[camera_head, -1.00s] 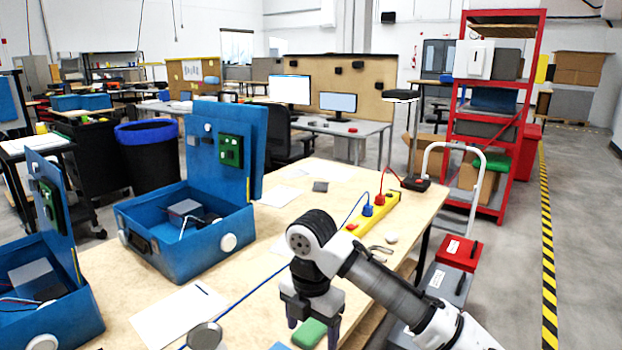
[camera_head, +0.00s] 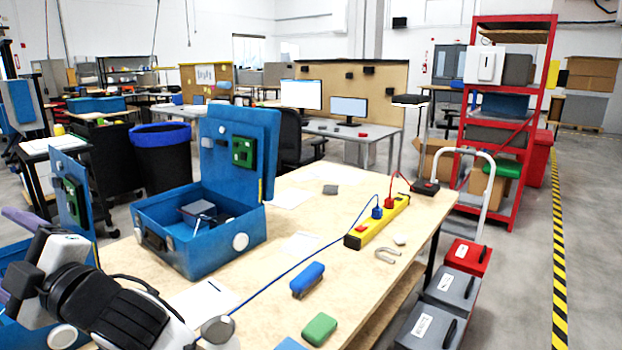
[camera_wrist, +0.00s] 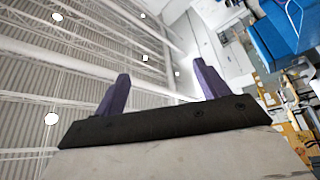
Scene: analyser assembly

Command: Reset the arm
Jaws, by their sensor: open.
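My gripper (camera_wrist: 161,70) is open and empty in the wrist view, with its two purple fingers well apart and the ceiling behind them. In the head view my gripper shows at the lower left edge, in front of the left blue case, with a purple finger (camera_head: 20,218) pointing left. My arm is bent across the lower left corner and hides much of that case. The gripper appears raised, clear of the tabletop.
The wooden table (camera_head: 350,290) bears an open blue case (camera_head: 185,250), a blue brush (camera_head: 307,280), a green block (camera_head: 319,329), a yellow power strip (camera_head: 376,222) and a horseshoe-shaped piece (camera_head: 387,256). Grey boxes (camera_head: 431,325) stand right of the table.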

